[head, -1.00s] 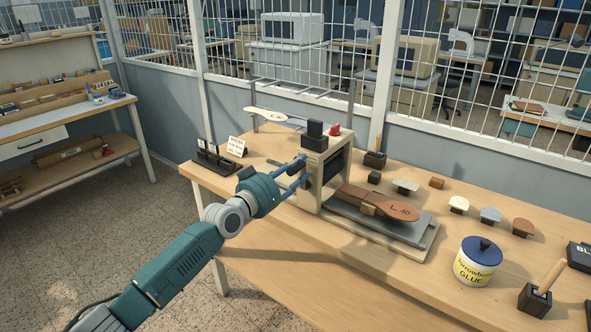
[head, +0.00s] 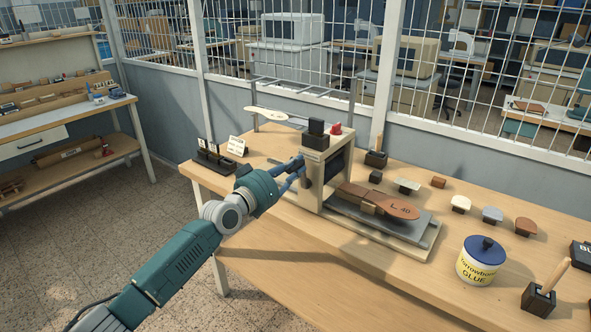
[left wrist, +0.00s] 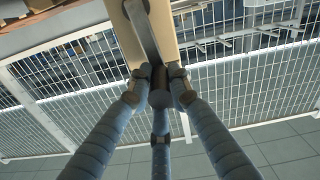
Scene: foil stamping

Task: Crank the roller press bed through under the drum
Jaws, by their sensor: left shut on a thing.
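The roller press (head: 311,201) has a cream frame and stands on the wooden bench. Its dark drum (head: 338,163) is partly visible in the frame. The grey bed (head: 420,229) sticks out to the right of the drum. A brown leather sole piece marked "L 40" (head: 402,209) lies on it. My left gripper (head: 299,168) is at the press's left side, shut on the dark crank knob. In the left wrist view the fingers (left wrist: 160,88) close around this knob (left wrist: 160,98), at the end of the grey crank arm (left wrist: 143,32). My right gripper is out of view.
A glue tub (head: 482,260), a black block with a wooden handle (head: 538,299) and several small wood-topped stamps stand right of the press. A black rack (head: 214,158) and a white card (head: 236,145) are behind my left gripper. The bench front is clear.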

